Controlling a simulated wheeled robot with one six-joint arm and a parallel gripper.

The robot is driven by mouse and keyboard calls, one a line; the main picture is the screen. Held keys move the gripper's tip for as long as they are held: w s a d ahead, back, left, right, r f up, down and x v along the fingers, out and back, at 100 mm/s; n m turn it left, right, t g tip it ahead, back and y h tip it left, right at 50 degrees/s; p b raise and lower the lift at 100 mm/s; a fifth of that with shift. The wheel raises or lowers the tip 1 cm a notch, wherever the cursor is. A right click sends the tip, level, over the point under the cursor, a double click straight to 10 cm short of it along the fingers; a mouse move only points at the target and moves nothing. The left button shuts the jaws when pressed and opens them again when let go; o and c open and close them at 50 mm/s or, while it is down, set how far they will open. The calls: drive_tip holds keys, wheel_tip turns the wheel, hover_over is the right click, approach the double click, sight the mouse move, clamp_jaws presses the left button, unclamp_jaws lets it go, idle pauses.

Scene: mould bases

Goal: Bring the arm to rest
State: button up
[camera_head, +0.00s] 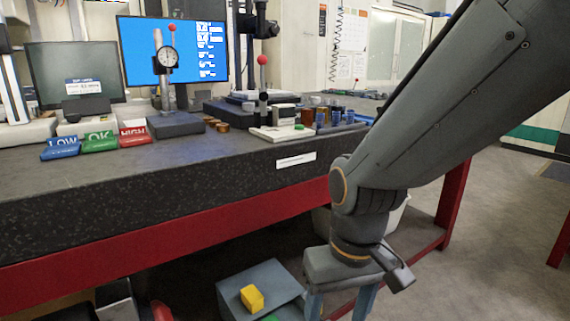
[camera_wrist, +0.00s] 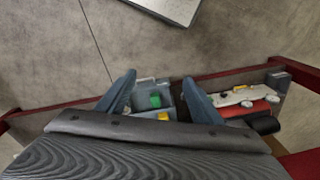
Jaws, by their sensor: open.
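My gripper (camera_head: 338,302) hangs at the lower right of the head view, in front of the bench's red frame and pointing down. Its fingers run past the bottom edge of that view. In the wrist view my gripper (camera_wrist: 168,88) shows two blue-grey fingers spread apart with nothing held between them. My arm slants from the upper right of the head view down to the gripper.
The dark granite bench (camera_head: 130,200) carries a dial gauge (camera_head: 167,57), LOW, OK and HIGH blocks (camera_head: 99,141), and a monitor (camera_head: 190,60). Its red rail (camera_head: 150,240) runs behind my gripper.

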drive_tip(key=s+d+r+m+p, duration=0.2)
drive_tip(key=d+r+m+p, duration=0.1)
drive_tip(key=d+r+p, duration=0.7)
drive_tip(key=shift+s+d+r+h+p, duration=0.2)
drive_tip(key=shift+d+r+h+p, duration=0.2)
drive_tip(key=shift+r+p, duration=1.85)
drive_tip(key=shift+f+p, duration=0.7)
drive_tip(key=shift+f, duration=0.05)
